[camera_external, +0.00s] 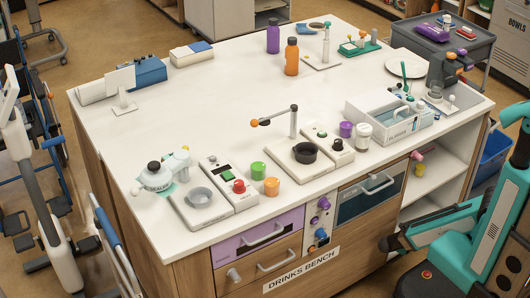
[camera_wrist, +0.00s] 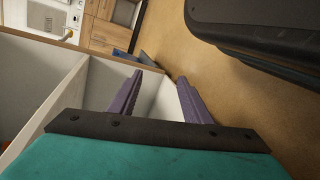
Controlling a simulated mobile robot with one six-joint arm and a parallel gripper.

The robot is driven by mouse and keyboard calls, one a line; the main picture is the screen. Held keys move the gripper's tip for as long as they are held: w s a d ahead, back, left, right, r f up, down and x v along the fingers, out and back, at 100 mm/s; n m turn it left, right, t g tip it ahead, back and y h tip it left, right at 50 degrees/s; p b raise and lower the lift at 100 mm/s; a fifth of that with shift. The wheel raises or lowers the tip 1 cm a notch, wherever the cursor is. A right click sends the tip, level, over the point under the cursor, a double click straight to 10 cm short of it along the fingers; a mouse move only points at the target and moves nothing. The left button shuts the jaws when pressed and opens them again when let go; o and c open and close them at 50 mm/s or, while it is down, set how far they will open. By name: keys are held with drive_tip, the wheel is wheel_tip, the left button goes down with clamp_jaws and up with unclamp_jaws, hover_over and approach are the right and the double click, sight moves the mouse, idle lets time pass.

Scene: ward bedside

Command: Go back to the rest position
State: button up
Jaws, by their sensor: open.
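My gripper (camera_external: 394,241) is at the lower right in the external view, low in front of the open shelf end of the drinks bench (camera_external: 190,115) and below its top. In the wrist view my gripper (camera_wrist: 158,98) shows two purple-grey fingers spread apart with nothing between them. Behind the fingers are the pale panels of the open shelf (camera_wrist: 85,95) and the brown floor. My teal arm comes in from the right edge of the external view.
The bench top holds orange (camera_external: 291,57) and purple bottles, a kettle (camera_external: 156,177), a white caddy (camera_external: 388,121) and several cups. A grey cart (camera_external: 444,45) and a blue bin (camera_external: 491,155) stand to the right. Wheelchairs stand at the left.

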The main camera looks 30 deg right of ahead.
drive_tip(key=s+d+r+g+y+p, duration=0.1)
drive_tip(key=s+d+g+p, duration=0.35)
drive_tip(key=d, duration=0.45)
drive_tip(key=s+a+r+m+g+y+p, duration=0.2)
drive_tip(key=s+r+m+g+y+p, duration=0.15)
drive_tip(key=s+y+p, duration=0.2)
drive_tip(key=s+a+r+m+g+y+p, duration=0.2)
drive_tip(key=s+a+m+y+p, duration=0.15)
drive_tip(key=s+p, duration=0.3)
drive_tip(key=w+a+n+t+y+p, duration=0.3)
drive_tip(key=w+a+n+t+y, duration=0.1)
drive_tip(key=w+a, duration=0.6)
drive_tip(key=shift+w+n+t+y, duration=0.15)
drive_tip(key=shift+n+t+y, duration=0.15)
drive_tip(key=shift+n+t, duration=0.4)
drive_tip(key=shift+r, duration=0.1)
idle(1.9)
